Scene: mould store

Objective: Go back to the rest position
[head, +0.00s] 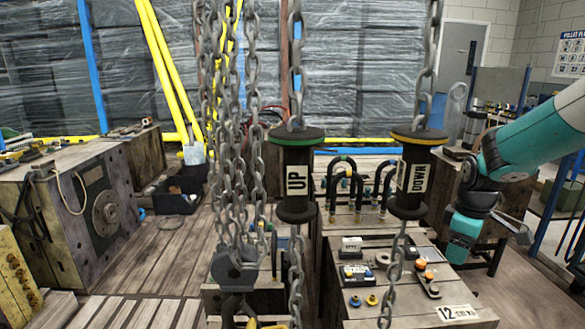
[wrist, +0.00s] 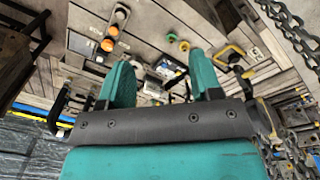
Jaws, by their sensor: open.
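My gripper (head: 463,238) is at the right of the head view, at the end of my teal and dark arm. It hangs fingers down, near the right side of the wooden mould block with the "12" tag (head: 458,313). In the wrist view my gripper (wrist: 162,68) shows two teal fingers spread apart with nothing held between them. Beyond the fingers lie small fittings, including a part with orange knobs (wrist: 112,32). No contact between the fingers and any object is visible.
Two hanging chain handles, "UP" (head: 296,180) and a black one with a yellow ring (head: 416,172), hang left of my arm. A chain hoist hook (head: 234,268) hangs further left. Dark hoses (head: 345,185) stand on the block. A mould block (head: 75,220) sits at left.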

